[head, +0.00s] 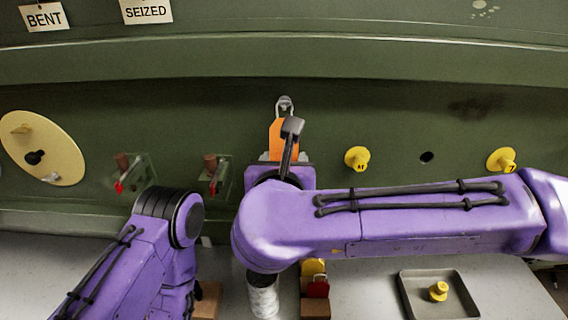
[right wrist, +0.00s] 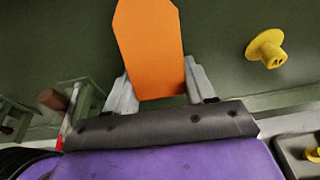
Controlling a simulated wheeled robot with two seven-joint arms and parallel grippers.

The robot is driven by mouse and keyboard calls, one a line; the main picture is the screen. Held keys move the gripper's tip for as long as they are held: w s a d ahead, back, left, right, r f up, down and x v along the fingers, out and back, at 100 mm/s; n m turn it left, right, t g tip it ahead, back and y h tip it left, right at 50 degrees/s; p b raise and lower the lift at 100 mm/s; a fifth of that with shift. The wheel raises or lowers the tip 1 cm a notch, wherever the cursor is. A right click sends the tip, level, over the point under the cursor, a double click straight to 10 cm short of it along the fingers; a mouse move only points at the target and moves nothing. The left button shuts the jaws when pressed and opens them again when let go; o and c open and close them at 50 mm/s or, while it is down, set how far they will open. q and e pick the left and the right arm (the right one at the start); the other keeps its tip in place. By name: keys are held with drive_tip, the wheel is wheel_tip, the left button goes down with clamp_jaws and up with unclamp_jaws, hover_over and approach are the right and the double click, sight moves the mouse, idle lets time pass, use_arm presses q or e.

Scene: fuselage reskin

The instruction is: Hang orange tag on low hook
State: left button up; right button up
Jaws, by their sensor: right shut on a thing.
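The orange tag (head: 277,139) is upright against the green panel, its top just under a small grey metal hook (head: 284,104). I cannot tell whether the tag's hole is around the hook. In the right wrist view the tag (right wrist: 150,45) rises from between the two grey fingers of my right gripper (right wrist: 159,88), which is shut on its lower end. In the head view my right wrist and arm hide most of this gripper. My left arm shows at lower left, but its gripper is not in view.
Two yellow knobs (head: 357,159) (head: 501,160) stick out right of the tag. Red-tagged brown fittings (head: 122,163) (head: 211,164) are to its left. A grey tray (head: 412,300) with a yellow part (head: 438,291) lies on the bench. BENT (head: 44,17) and SEIZED (head: 146,11) labels are above.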

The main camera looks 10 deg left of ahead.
idle(0.4)
drive_tip(key=o, duration=1.1)
